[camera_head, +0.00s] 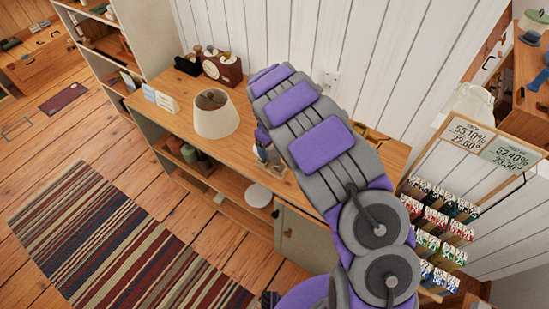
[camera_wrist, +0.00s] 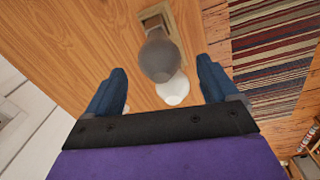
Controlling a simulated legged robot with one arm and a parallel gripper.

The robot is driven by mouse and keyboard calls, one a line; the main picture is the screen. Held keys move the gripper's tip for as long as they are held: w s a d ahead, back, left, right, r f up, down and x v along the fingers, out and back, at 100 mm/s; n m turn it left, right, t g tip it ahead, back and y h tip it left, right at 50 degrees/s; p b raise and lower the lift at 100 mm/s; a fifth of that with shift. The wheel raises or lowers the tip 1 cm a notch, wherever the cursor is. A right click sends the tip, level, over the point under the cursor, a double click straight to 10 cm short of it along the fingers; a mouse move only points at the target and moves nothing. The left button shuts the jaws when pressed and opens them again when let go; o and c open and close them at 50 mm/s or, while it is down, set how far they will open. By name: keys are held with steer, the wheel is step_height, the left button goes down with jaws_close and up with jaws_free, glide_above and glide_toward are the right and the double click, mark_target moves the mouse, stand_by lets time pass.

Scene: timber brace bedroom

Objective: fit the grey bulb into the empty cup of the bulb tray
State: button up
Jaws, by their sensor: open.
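The grey bulb (camera_wrist: 158,58) shows in the wrist view as a dull, rounded grey shape. It is between the two blue fingers of my gripper (camera_wrist: 162,72), with visible gaps on both sides. A tan, square-edged wooden piece with a grey part (camera_wrist: 156,20) is just beyond the bulb; I cannot tell whether it is the bulb tray. A white round thing (camera_wrist: 173,90) shows partly behind the bulb. In the head view my arm reaches down over the wooden bench, and small grey and tan things near its end (camera_head: 268,153) are partly hidden. No empty cup can be made out.
On the wooden bench (camera_head: 177,89) stand a lamp with a cream shade (camera_head: 216,122) and a dark brown clock-like box (camera_head: 222,68). A white panelled wall (camera_head: 375,60) is behind. A striped rug (camera_head: 110,240) lies in front. A rack of small bottles (camera_head: 435,215) is at right.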

mark_target(274, 150)
steer(key=shift+f, duration=0.3)
steer(key=f, duration=0.1)
steer(key=f+b, duration=0.1)
steer(key=f, duration=0.2)
steer(key=shift+d+f, duration=0.3)
steer(key=shift+d, duration=0.1)
steer(key=shift+r, duration=0.1)
steer(key=shift+a, duration=0.2)
steer(key=c, duration=0.5)
steer(key=shift+d, duration=0.1)
steer(key=c, duration=0.6)
steer(key=shift+r, duration=0.15)
steer(key=shift+c, duration=0.2)
